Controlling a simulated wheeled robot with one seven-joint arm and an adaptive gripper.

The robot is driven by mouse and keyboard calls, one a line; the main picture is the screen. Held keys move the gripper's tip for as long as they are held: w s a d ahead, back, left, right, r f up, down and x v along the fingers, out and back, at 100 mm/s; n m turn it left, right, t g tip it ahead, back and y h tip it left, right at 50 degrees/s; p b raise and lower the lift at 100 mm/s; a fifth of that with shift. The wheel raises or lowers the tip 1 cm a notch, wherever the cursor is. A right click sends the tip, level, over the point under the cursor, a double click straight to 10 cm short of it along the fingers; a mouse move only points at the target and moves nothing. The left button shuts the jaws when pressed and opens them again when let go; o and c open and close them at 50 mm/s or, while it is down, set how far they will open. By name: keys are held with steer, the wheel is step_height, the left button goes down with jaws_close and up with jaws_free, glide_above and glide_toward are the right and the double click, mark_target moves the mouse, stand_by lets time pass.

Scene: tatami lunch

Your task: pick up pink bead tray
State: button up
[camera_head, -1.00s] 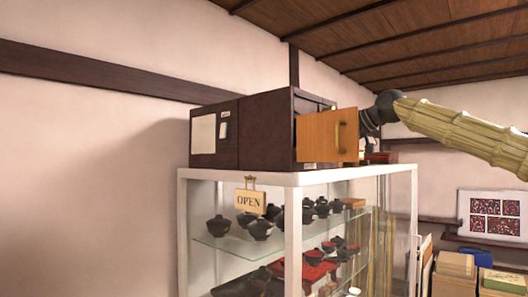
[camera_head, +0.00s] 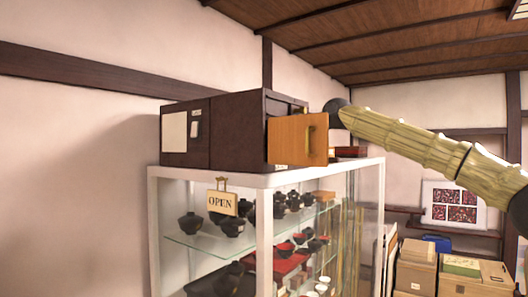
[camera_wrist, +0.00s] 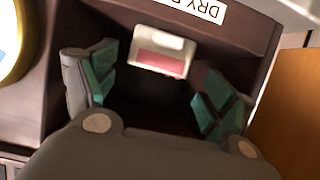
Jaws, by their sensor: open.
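The pink bead tray (camera_wrist: 160,52) shows in the wrist view as a small white tray with a pink front part. It sits in the dark opening of a brown cabinet, just below a white label with upside-down lettering. My gripper (camera_wrist: 155,82) is open, with its green-padded fingers to the left and right of the tray's near side and nothing between them. I cannot tell whether a finger touches the tray. In the head view the tray and my gripper are hidden behind the cabinet's open door.
The dark brown cabinet (camera_head: 236,130) stands on a glass display case (camera_head: 262,176) with several bowls on its shelves. Its orange wooden door (camera_head: 290,140) is swung open beside my arm. A yellow-rimmed round thing (camera_wrist: 10,40) is at the left in the wrist view. Boxes (camera_head: 417,265) stand lower right.

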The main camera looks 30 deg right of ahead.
steer(key=shift+w+a+f+p, duration=0.1)
steer(key=shift+w+f+p, duration=0.15)
steer(key=shift+w+p, duration=0.35)
steer(key=shift+w+f+p, duration=0.25)
steer(key=shift+w+p, duration=0.1)
steer(key=shift+w, duration=0.3)
steer(key=shift+w+a+f, duration=0.2)
steer(key=shift+w, duration=0.2)
steer(key=shift+w+a+f, duration=0.1)
steer(key=shift+a, duration=0.15)
steer(key=shift+c, duration=0.2)
steer(key=shift+d, duration=0.1)
steer(key=c, duration=1.1)
